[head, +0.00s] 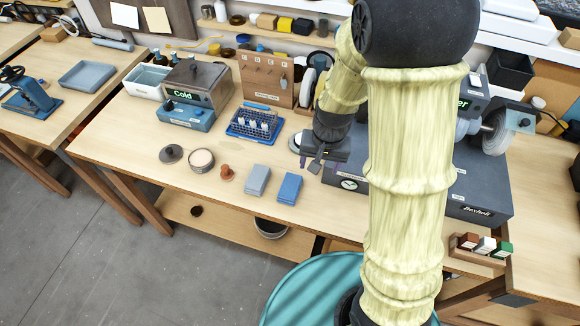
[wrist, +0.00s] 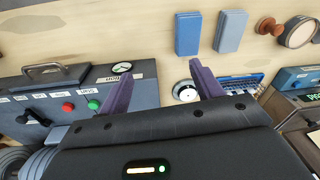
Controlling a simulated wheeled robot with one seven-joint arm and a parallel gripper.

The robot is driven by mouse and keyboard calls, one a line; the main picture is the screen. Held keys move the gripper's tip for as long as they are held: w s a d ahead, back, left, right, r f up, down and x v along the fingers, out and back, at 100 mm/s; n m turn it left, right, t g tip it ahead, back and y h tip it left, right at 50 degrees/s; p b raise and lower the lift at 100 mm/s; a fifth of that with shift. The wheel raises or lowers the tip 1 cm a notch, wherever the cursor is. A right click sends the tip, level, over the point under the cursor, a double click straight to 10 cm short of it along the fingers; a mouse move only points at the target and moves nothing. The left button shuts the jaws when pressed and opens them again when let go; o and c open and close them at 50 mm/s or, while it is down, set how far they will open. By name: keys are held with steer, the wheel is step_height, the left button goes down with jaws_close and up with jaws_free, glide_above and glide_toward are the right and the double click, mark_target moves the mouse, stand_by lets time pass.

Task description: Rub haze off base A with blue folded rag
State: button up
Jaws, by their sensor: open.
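A blue folded rag (head: 289,188) lies flat near the front edge of the bench; it also shows in the wrist view (wrist: 188,34). A paler grey-blue folded piece (head: 257,180) lies just left of it. My gripper (head: 322,163) is open and empty above the bench, behind and to the right of the rag. In the wrist view its two purple fingers (wrist: 163,74) are spread apart, with the rag beyond them. A small round pale disc (wrist: 185,91) with a dark centre shows beside one finger. I cannot read any label marking base A.
A dark machine box (head: 470,204) with a gauge stands right of my gripper, partly hidden by my arm. A blue wire rack (head: 254,124), a round tin (head: 201,160) and a brown knob (head: 227,173) stand to the left.

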steer(key=m+g+p, duration=0.1)
steer(key=m, duration=0.1)
glide_above(290, 186)
steer(key=shift+h, duration=0.3)
step_height(290, 186, down, 10)
steer(key=shift+a+r, duration=0.1)
steer(key=shift+r, duration=0.15)
steer(key=shift+f, duration=0.1)
steer(key=shift+f+b, duration=3.15)
steer(key=shift+f, duration=0.75)
steer(key=c, duration=0.6)
steer(key=shift+r+p, duration=2.2)
steer(key=shift+r, duration=0.35)
steer(key=shift+c, duration=0.2)
